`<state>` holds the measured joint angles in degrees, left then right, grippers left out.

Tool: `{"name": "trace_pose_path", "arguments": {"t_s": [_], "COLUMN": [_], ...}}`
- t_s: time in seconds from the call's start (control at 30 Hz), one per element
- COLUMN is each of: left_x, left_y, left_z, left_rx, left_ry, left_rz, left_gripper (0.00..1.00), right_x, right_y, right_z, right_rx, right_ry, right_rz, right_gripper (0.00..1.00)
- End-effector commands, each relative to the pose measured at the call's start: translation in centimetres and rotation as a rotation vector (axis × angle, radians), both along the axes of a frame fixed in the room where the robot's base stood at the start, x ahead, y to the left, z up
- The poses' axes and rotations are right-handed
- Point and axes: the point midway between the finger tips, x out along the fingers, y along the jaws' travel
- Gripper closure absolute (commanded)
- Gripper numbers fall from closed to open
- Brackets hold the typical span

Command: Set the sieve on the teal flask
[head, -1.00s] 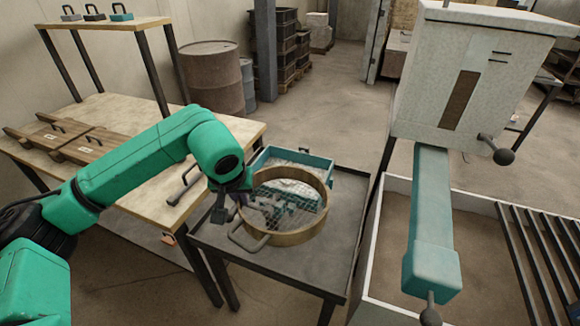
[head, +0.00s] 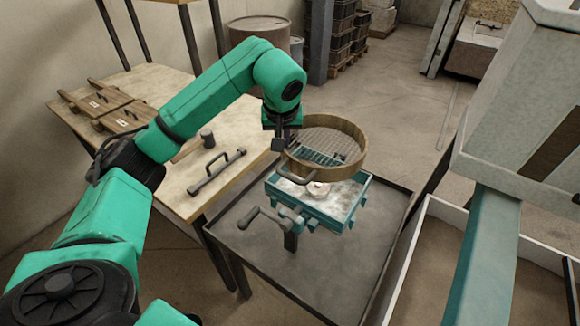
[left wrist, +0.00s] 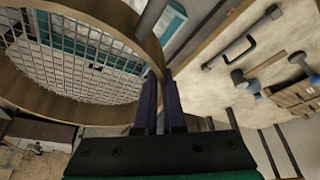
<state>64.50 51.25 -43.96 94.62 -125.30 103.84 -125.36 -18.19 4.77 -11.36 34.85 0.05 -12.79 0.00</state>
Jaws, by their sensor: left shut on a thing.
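The sieve (head: 343,173) is a round wooden hoop with a wire mesh and metal handles. My left gripper (head: 281,142) is shut on the sieve's rim at its left side; the left wrist view shows the fingers (left wrist: 160,108) on the hoop beside the mesh (left wrist: 78,75). The teal flask (head: 327,220) is a square open frame holding pale material and a small rounded object, on the dark table. The sieve looks raised over the flask's back part, and the flask's front part shows uncovered. The flask's back edge is partly hidden by the sieve. My right gripper is out of view.
The dark metal table (head: 265,262) has free room in front of the flask. A wooden bench (head: 165,90) with boards and a handled tool (head: 215,172) stands left. A pale bin (head: 480,275) is at right.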

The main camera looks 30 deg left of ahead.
Motion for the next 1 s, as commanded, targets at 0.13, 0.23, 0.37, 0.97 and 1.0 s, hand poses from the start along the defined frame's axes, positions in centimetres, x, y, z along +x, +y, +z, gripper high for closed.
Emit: {"name": "trace_pose_path", "arguments": {"t_s": [0.13, 0.23, 0.37, 0.97, 1.0], "left_x": [-0.1, 0.1, 0.1, 0.1, 0.1], "left_y": [0.0, 0.0, -0.1, 0.0, 0.0], "left_z": [-4.2, -5.8, -8.3, -10.1, -10.1], "left_rx": [0.000, 0.000, -0.002, 0.000, 0.000], "left_ry": [0.005, 0.000, 0.001, -0.001, -0.001], "left_rz": [0.000, 0.001, 0.000, 0.000, 0.000], "left_gripper": [1.00, 1.00, 1.00, 0.63, 0.63], "right_x": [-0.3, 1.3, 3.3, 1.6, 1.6], "right_y": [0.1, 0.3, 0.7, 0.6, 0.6], "right_z": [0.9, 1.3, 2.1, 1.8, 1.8], "right_rx": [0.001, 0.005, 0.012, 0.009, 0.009], "right_ry": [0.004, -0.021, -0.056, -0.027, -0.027], "right_rz": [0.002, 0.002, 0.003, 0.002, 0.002], "right_gripper": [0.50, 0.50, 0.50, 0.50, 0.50]}}
